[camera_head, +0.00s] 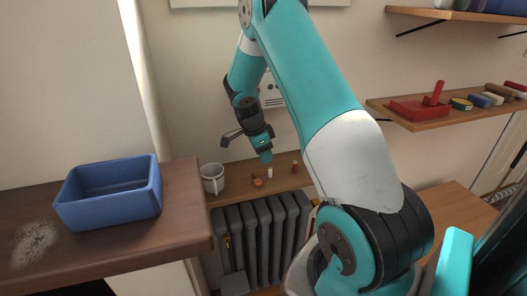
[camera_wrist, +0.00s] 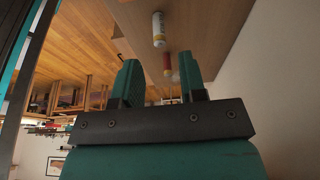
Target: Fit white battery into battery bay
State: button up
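The white battery (camera_head: 270,172) appears as a small white upright piece on the wooden ledge, just below my gripper (camera_head: 266,157) in the head view. In the wrist view, a white cylinder with a yellowish end (camera_wrist: 158,28) shows beyond my fingertips. My gripper (camera_wrist: 160,76) is open there, with a clear gap between its two teal fingers, and the white cylinder is not between them. I cannot make out a battery bay for certain; a white panel (camera_head: 271,98) on the wall behind the arm is partly hidden.
The ledge also holds a grey-white mug (camera_head: 212,178), an orange piece (camera_head: 257,181) and a red piece (camera_head: 295,167). A radiator (camera_head: 262,235) stands below. A blue bin (camera_head: 110,192) sits on the left table; a wall shelf (camera_head: 455,116) with several objects is at right.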

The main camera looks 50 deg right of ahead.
aim_at(270, 166)
jog(key=b+x, duration=0.4)
jog(key=x, duration=0.2)
jog(key=shift+s+d+f, duration=0.1)
jog(key=shift+d+f, duration=0.05)
jog(key=shift+f, duration=0.25)
jog(key=shift+c, duration=0.4)
grip_shut()
jog(key=shift+r, duration=0.2)
jog(key=shift+r+p, duration=1.6)
jog(key=shift+r, duration=0.8)
